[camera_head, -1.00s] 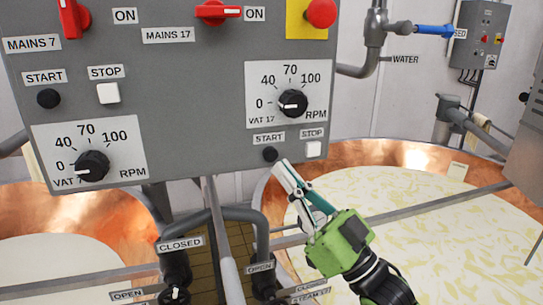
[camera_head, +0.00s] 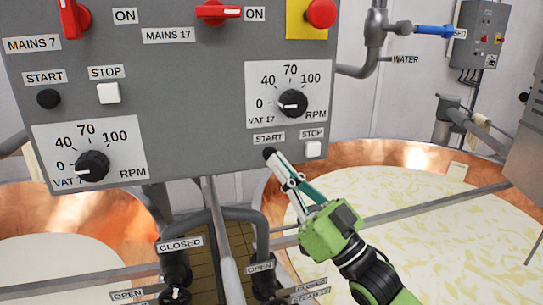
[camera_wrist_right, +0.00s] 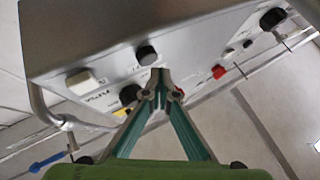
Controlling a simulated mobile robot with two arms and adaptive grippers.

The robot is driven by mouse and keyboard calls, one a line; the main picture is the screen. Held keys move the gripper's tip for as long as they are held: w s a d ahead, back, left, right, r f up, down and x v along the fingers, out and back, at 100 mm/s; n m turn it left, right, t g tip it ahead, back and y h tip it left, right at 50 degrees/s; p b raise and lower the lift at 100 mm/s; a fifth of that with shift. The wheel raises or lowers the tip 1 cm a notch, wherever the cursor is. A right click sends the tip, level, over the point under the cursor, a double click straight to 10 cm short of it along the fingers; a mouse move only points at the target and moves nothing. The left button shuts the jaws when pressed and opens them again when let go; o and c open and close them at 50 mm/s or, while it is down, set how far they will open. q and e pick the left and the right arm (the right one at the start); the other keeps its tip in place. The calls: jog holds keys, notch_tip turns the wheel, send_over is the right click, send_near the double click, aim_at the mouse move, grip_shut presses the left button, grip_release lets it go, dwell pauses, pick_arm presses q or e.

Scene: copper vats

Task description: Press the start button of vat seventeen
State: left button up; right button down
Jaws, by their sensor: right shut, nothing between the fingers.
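The black start button (camera_head: 268,152) of vat seventeen sits low on the grey control panel, under its START label (camera_head: 268,138). It also shows in the right wrist view (camera_wrist_right: 147,54), just beyond the fingertips. My right gripper (camera_head: 274,160) is shut and empty, its tips at the button's lower edge and partly covering it in the head view. The closed tips show in the wrist view (camera_wrist_right: 160,76) close to the button. I cannot tell whether they touch it. My left gripper is not in view.
The white stop button (camera_head: 313,149) is just right of the start button, with the vat 17 dial (camera_head: 293,103) above. Vat 7's start button (camera_head: 48,98) and stop button (camera_head: 108,93) are further left. Pipes (camera_head: 215,216) and copper vats (camera_head: 390,153) lie below and behind the panel.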

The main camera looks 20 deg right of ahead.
jog(key=shift+w, duration=0.15)
dwell(0.8)
jog(key=shift+w, duration=0.3)
jog(key=shift+w, duration=0.45)
dwell(0.6)
jog(key=shift+s, duration=0.15)
dwell(0.3)
jog(key=shift+s, duration=0.75)
jog(key=s+p, duration=0.1)
jog(key=s, duration=0.4)
